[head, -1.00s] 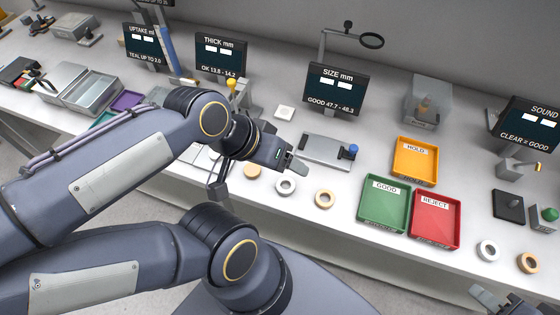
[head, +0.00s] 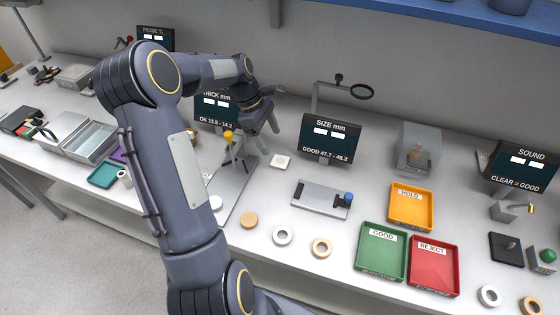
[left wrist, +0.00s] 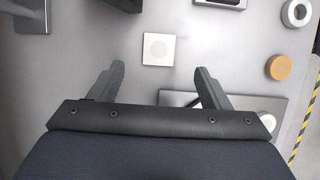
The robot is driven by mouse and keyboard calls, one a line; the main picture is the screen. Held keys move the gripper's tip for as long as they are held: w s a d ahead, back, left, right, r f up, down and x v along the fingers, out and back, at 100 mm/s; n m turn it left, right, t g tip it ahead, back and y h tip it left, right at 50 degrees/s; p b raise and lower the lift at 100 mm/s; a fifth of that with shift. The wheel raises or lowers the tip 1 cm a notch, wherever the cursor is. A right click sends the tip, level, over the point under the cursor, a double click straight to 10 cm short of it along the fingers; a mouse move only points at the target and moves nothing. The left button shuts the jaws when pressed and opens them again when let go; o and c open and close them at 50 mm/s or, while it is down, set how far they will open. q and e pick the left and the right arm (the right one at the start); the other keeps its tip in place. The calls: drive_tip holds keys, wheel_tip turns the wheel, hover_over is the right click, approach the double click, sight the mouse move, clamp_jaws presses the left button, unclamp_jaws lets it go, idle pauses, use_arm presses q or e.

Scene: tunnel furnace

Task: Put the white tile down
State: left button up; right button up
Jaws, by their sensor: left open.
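The white tile (head: 281,161) lies flat on the bench between the thickness gauge and the size gauge. In the left wrist view the white tile (left wrist: 158,49) shows a faint round mark and lies just beyond the gap between the fingertips. My left gripper (head: 277,108) is raised above the bench near the thickness display. Its two fingers are apart in the left wrist view (left wrist: 159,70), with nothing between them. My right gripper is not in view.
The thickness display (head: 217,108) stands close behind my left gripper. The size display (head: 332,137) and its grey plate (head: 321,199) are to the right. Orange, green (head: 382,251) and red (head: 433,266) trays stand further right. Several rings and discs lie along the front.

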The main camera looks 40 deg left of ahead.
sight(280, 161)
use_arm(q)
drive_tip(key=x, duration=0.2)
drive_tip(key=p+x, duration=0.1)
drive_tip(key=x, duration=0.4)
drive_tip(key=shift+a+f, duration=0.15)
drive_tip(key=shift+f, duration=0.3)
drive_tip(key=shift+c, duration=0.4)
drive_tip(key=c, duration=1.1)
drive_tip(key=shift+o, duration=0.2)
